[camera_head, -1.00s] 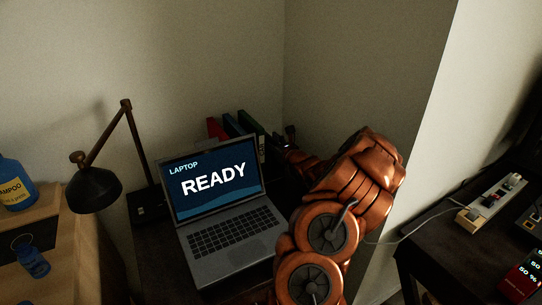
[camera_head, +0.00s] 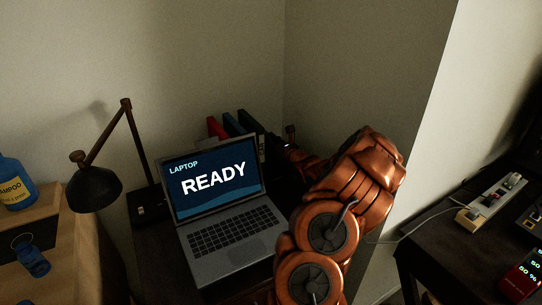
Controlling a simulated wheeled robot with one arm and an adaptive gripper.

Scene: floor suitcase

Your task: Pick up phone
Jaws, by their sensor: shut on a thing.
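My copper arm reaches to the back corner of the desk, right of the laptop (camera_head: 222,195). My gripper (camera_head: 285,146) is small, dark and mostly hidden behind my arm. It is shut on a small dark thing with a pale lit edge (camera_head: 290,132), which looks like the phone. Its face is turned away, and most of it is hidden. Whether it touches the folders or the desk cannot be told.
Red, blue and green folders (camera_head: 231,124) stand behind the laptop. A desk lamp (camera_head: 95,188) leans at the left, near a shampoo bottle (camera_head: 17,185). A power strip (camera_head: 492,198) and a lit device reading "50 %" (camera_head: 527,277) are on the right table.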

